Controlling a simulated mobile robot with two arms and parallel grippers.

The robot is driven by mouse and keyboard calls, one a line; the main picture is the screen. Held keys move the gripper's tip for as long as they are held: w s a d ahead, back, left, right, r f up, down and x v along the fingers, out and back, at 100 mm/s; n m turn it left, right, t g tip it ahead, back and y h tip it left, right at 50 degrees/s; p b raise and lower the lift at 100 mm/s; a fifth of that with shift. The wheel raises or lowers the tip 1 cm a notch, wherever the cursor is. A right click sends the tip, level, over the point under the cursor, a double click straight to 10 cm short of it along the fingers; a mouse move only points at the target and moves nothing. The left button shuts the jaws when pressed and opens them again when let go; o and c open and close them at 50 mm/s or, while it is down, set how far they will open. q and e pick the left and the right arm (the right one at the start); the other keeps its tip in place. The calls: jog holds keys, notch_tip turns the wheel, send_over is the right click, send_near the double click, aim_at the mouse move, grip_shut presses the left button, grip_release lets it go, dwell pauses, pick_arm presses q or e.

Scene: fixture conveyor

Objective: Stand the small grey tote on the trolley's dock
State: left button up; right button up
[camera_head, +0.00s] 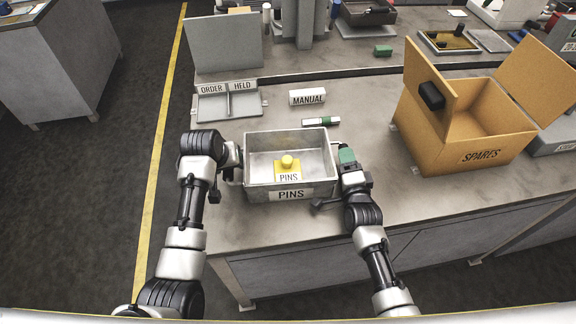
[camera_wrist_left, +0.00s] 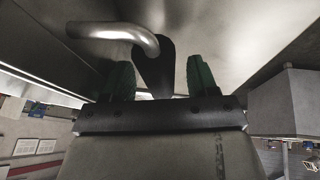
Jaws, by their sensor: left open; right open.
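The small grey tote (camera_head: 258,194), labelled PINS, stands upright on the bench near its front left edge. A yellow block with a knob and a PINS label (camera_head: 287,168) is inside it. My left gripper (camera_head: 234,163) is at the tote's left side; its jaws are partly hidden in the head view. In the left wrist view, its open green-tipped fingers (camera_wrist_left: 161,78) are on either side of a dark plate with a silver bent bar (camera_wrist_left: 120,35). My right gripper (camera_head: 335,178) is open beside the tote's right side. Contact is unclear. I cannot make out a trolley or dock.
A two-part tray (camera_head: 228,104) marked ORDER and HELD lies behind the tote. A white MANUAL box (camera_head: 307,97) and a marker-like tube (camera_head: 321,121) lie behind it. An open SPARES carton (camera_head: 470,140) stands right. A yellow floor line (camera_head: 160,150) runs left of the bench.

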pick_arm(q)
jog(key=shift+c, duration=0.4)
pick_arm(e)
jog(key=shift+c, duration=0.4)
pick_arm(q)
grip_shut()
pick_arm(e)
grip_shut()
pick_arm(q)
jog(key=shift+r, duration=0.15)
pick_arm(e)
jog(key=shift+r, duration=0.15)
